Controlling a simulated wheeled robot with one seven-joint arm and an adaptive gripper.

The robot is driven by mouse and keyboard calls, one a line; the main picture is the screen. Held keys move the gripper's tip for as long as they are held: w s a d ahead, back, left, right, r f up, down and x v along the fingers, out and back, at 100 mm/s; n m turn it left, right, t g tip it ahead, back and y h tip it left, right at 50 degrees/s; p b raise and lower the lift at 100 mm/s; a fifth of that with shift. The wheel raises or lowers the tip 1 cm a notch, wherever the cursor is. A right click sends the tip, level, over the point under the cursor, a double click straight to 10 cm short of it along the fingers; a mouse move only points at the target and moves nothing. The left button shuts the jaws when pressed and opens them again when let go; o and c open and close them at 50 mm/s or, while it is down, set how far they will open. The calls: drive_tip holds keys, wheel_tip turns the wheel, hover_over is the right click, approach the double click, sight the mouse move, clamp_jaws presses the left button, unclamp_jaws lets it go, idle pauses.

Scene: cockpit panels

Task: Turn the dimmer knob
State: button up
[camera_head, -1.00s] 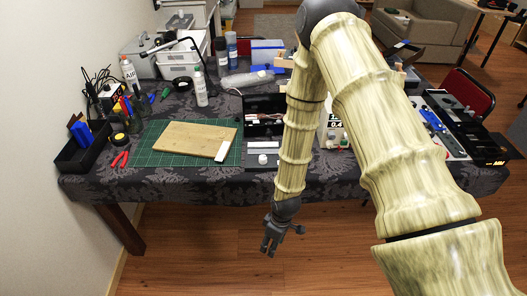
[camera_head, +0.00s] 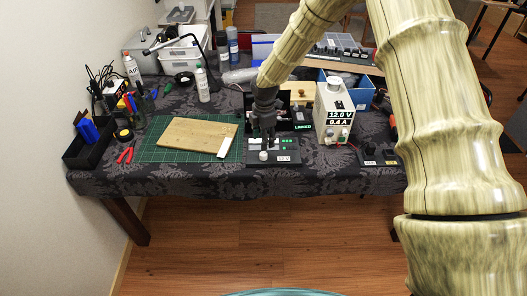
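A small dark panel box (camera_head: 292,158) lies at the front edge of the table. A round white knob (camera_head: 263,156) is on its left part, and small green lights show on its right part. My gripper (camera_head: 268,142) points down just above and behind the knob, over the panel. The fingers are small and dark, so I cannot tell whether they are open or touch the knob. Nothing is seen held in them.
A white power supply (camera_head: 335,104) reading 12.0 V and 0.4 A stands to the right of the panel. A wooden board (camera_head: 195,136) lies on a green cutting mat (camera_head: 160,155) to the left. Bottles and a black tool bin (camera_head: 88,150) are further left.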

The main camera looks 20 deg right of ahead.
sight(263, 154)
drive_tip(key=shift+w+f+p, duration=0.15)
drive_tip(key=shift+f+p, duration=0.85)
drive_tip(key=shift+f, duration=3)
drive_tip(key=c, duration=1)
drive_tip(key=shift+c, duration=0.2)
